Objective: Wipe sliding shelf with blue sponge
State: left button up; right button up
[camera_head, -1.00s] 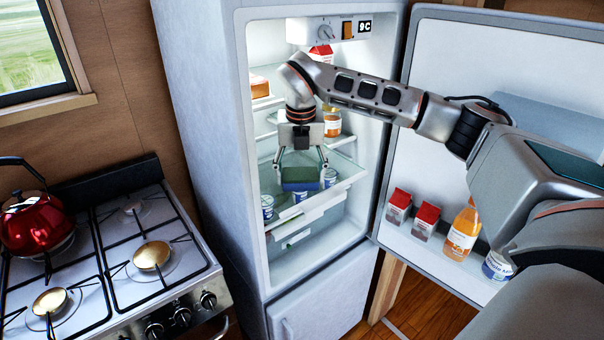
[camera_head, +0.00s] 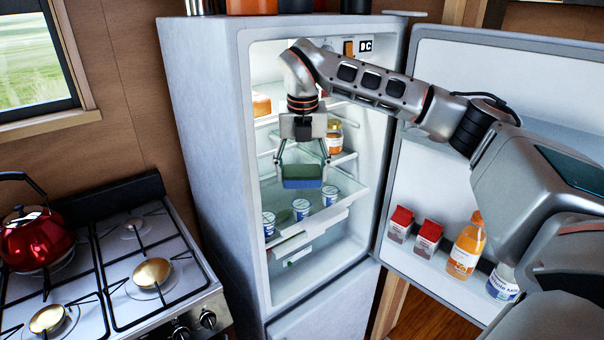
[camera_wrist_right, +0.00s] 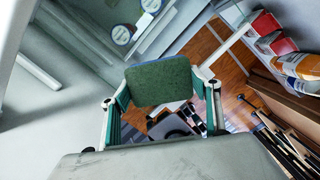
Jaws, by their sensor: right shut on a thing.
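My right gripper (camera_head: 303,172) is inside the open fridge, shut on the blue sponge (camera_head: 302,184). The sponge has a green top and a blue lower side, and its green face fills the middle of the right wrist view (camera_wrist_right: 160,82) between the fingers. The sliding shelf (camera_head: 338,206) is the glass shelf with a white front edge, pulled out a little. The sponge is held over it; I cannot tell whether it touches. Several white and blue yogurt cups (camera_head: 301,209) stand along the shelf's front. My left gripper is not in view.
The fridge door (camera_head: 440,130) stands open at right, with red cartons (camera_head: 428,238), an orange juice bottle (camera_head: 466,247) and a milk bottle (camera_head: 502,284). A juice jar (camera_head: 334,137) stands on a shelf behind my gripper. A stove (camera_head: 130,270) with a red kettle (camera_head: 36,238) is at left.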

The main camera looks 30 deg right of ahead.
jog(key=shift+r, duration=0.15)
jog(key=shift+r, duration=1.4)
